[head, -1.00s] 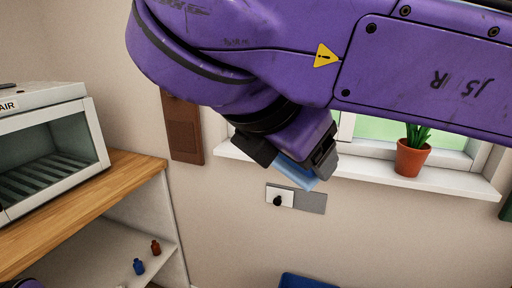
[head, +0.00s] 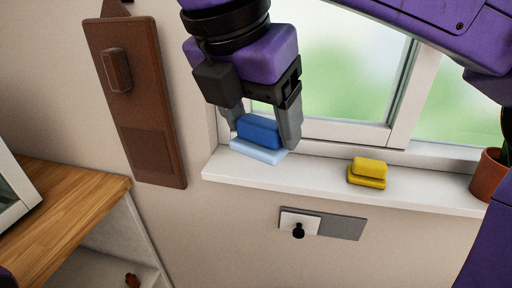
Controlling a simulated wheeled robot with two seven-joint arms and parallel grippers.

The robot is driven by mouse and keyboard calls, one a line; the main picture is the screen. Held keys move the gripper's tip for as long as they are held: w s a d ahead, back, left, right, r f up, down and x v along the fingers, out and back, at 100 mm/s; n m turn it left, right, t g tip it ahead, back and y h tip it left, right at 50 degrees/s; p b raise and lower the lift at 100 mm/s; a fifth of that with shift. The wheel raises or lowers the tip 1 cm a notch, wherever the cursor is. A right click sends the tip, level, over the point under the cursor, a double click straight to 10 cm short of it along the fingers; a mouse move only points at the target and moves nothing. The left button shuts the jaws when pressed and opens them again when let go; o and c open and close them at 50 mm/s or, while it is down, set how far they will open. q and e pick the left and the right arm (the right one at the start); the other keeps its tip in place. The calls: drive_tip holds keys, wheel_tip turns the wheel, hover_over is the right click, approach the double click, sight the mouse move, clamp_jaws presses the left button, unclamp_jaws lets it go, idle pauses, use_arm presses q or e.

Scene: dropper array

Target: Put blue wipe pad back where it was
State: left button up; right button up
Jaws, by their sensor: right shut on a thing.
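The blue wipe pad has a dark blue grip (head: 260,131) on top and a light blue base (head: 257,152). It is at the left end of the white window sill (head: 330,180). My right gripper (head: 262,128) reaches down from above and is shut on the pad, one finger at each side. The base looks to be on or just above the sill; I cannot tell which. A small part of my left arm shows at the lower left edge; the left gripper is not in view.
A yellow pad (head: 368,172) lies on the sill to the right, with bare sill between. A terracotta pot (head: 488,175) stands at the right. A brown wall panel (head: 138,110) hangs at the left. A grey plate with a black knob (head: 298,231) is below the sill.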

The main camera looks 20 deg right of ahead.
sight(274, 119)
drive_tip(key=d, duration=0.1)
drive_tip(key=w+d+f, duration=0.1)
drive_tip(key=w+d, duration=0.1)
drive_tip(key=shift+w+d+f, duration=0.1)
drive_tip(key=shift+w+f, duration=0.05)
drive_tip(key=shift+f, duration=0.25)
drive_tip(key=w+d+f, duration=0.1)
drive_tip(key=w+f, duration=0.1)
drive_tip(key=w+d+f, duration=0.1)
drive_tip(key=w+f, duration=0.1)
drive_tip(key=w+d+f, duration=0.2)
drive_tip(key=shift+w, duration=0.15)
drive_tip(key=shift+w+d+f, duration=0.15)
drive_tip(key=shift+w+f, duration=0.05)
drive_tip(key=shift+f, duration=0.15)
drive_tip(key=f, duration=0.4)
drive_tip(key=shift+w+d+f, duration=0.1)
drive_tip(key=shift+w+d, duration=0.1)
drive_tip(key=shift+w, duration=0.2)
drive_tip(key=o, duration=0.9)
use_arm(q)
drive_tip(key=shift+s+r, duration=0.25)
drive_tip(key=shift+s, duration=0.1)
use_arm(e)
drive_tip(key=shift+o, duration=0.2)
